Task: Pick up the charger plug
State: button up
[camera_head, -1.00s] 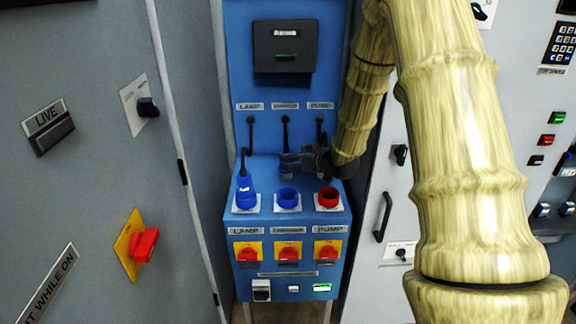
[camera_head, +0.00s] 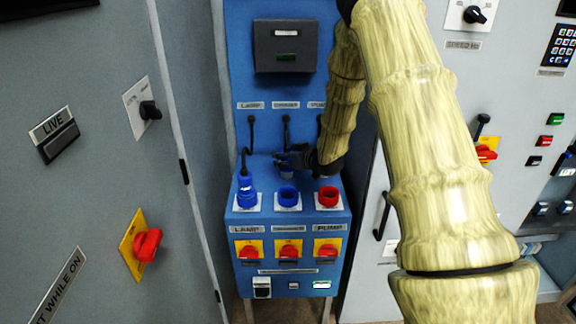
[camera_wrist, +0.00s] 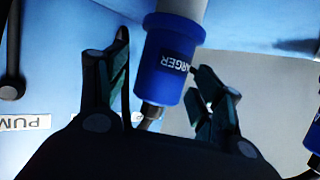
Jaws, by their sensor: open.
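My gripper (camera_wrist: 162,68) is open, with one finger on each side of the plug. The left finger stands clear of it; I cannot tell whether the right finger touches. In the head view my gripper (camera_head: 282,160) is over the back of the blue panel's ledge, and the charger plug is hidden there or too small to make out.
A blue plug (camera_head: 246,190) stands in the lamp socket at left. The blue middle socket (camera_head: 288,196) and red pump socket (camera_head: 328,197) look empty. Red rotary switches (camera_head: 289,251) sit below. Grey cabinets (camera_head: 90,170) flank the panel closely.

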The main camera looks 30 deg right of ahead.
jog(key=c, duration=1.2)
jog(key=shift+c, duration=0.5)
jog(key=shift+r, duration=0.15)
